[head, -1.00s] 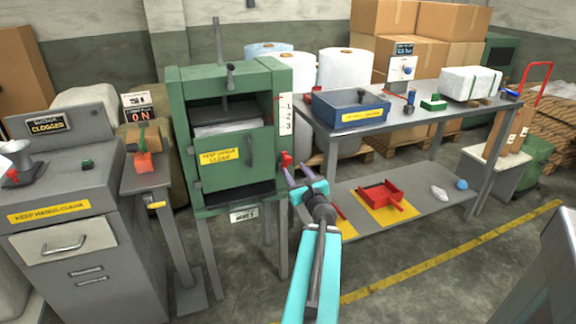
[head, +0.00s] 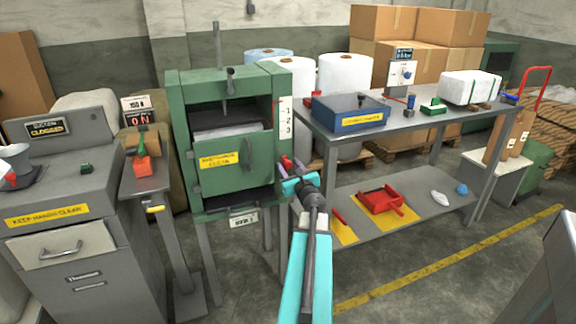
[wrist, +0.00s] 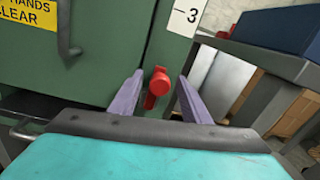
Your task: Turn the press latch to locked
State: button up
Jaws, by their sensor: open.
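The green press (head: 180,130) stands left of centre, with a yellow-labelled door on its front. The press latch is a small red knob (wrist: 158,84) at the right edge of the press front, below the number 3 plate. In the wrist view its lever part points down. My gripper (wrist: 157,92) is open, with one purple finger on each side of the red latch and gaps showing beside it. In the head view my gripper (head: 289,170) is at the latch (head: 286,161) and partly covers it.
A grey workbench (head: 425,110) with a blue bin (head: 348,111) stands close on the right. A grey cabinet (head: 60,190) and a narrow stand (head: 165,178) are on the left.

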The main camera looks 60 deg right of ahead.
jog(key=shift+w+d, duration=0.35)
jog(key=shift+w, duration=0.1)
grip_shut()
